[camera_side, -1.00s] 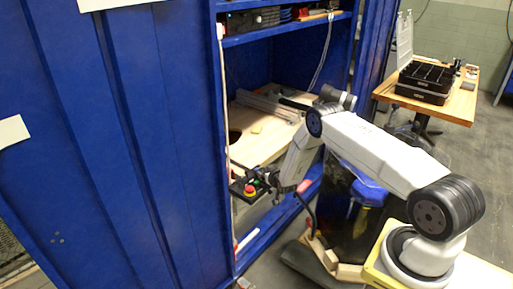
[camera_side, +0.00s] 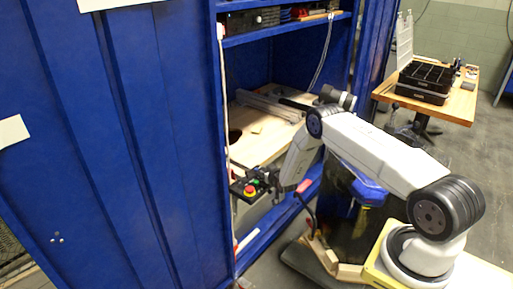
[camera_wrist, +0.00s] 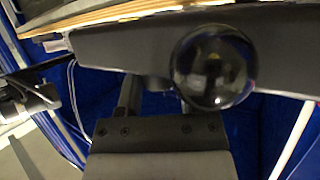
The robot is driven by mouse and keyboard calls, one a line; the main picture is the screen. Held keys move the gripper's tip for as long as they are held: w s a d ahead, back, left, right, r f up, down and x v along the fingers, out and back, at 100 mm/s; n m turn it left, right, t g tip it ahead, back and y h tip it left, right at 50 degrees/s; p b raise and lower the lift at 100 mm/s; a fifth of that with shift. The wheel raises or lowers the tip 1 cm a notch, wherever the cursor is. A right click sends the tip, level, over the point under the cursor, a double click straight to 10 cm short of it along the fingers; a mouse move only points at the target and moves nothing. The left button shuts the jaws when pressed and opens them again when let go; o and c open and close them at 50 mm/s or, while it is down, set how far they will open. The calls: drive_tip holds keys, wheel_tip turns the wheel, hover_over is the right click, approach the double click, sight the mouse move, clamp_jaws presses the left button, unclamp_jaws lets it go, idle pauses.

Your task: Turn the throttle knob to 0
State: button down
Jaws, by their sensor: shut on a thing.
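The control box (camera_side: 240,187) is a small dark box at the cabinet's front edge, with a red emergency-stop button (camera_side: 250,190) on it. My gripper (camera_side: 268,181) is at the right of this box, shut on the throttle knob. The knob is too small and covered to make out in the side view, so its setting cannot be read. In the wrist view two dark fingers run up behind a black bar (camera_wrist: 110,45), which hides their tips. A glossy dark round part (camera_wrist: 213,67) shows in front of that bar.
The blue cabinet (camera_side: 130,130) stands open around the work. Inside is a wooden board (camera_side: 262,143) with metal rails at its back. A shelf (camera_side: 285,32) is above. A wooden table (camera_side: 460,105) with black trays (camera_side: 425,80) stands at the back right.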

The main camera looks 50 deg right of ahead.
drive_tip(key=shift+n+y, duration=0.6)
drive_tip(key=shift+y, duration=0.1)
drive_tip(key=shift+n+t+y, duration=0.8)
drive_tip(key=shift+n+y, duration=1.2)
drive_tip(key=shift+y, duration=0.3)
drive_tip(key=shift+n+y, duration=0.3)
drive_tip(key=shift+c, duration=1.3)
unclamp_jaws()
drive_tip(key=shift+s, duration=0.1)
drive_tip(key=v, duration=0.7)
drive_tip(key=shift+s+r, duration=0.2)
drive_tip(key=shift+s, duration=0.05)
